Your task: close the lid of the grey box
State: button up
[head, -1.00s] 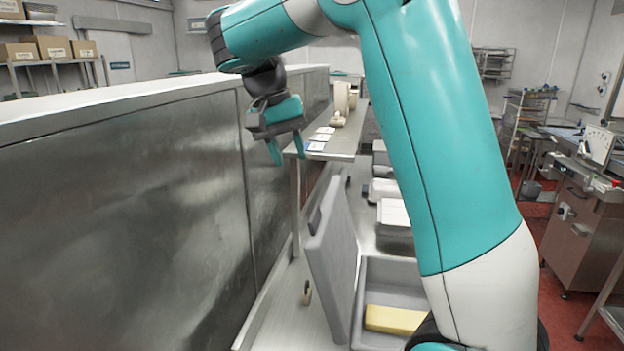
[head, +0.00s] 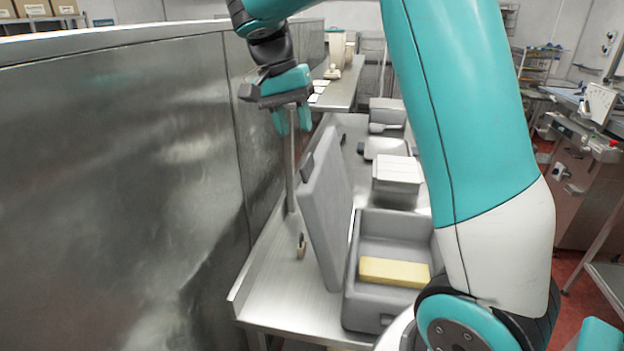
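The grey box (head: 365,310) stands on the steel table with its lid (head: 325,205) raised. The lid is hinged at the box's left side and stands nearly upright, leaning a little to the left. A yellow block (head: 394,272) lies inside the box. My gripper (head: 293,122) hangs above and behind the lid, to its upper left, with its fingers pointing down. The fingers show a gap between them, with nothing held. It is apart from the lid. My arm hides the box's right part.
A tall steel panel (head: 120,180) runs along the left. Behind the box, lidded containers (head: 397,172) stand on the steel table (head: 290,292). A raised shelf (head: 342,88) and its post are near my gripper. A small item (head: 301,246) lies left of the lid.

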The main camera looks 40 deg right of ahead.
aim_at(305, 160)
jog(key=b+x, duration=0.7)
jog(key=x, duration=0.1)
jog(key=shift+s+d+f, duration=0.1)
jog(key=shift+f, duration=0.3)
grip_shut()
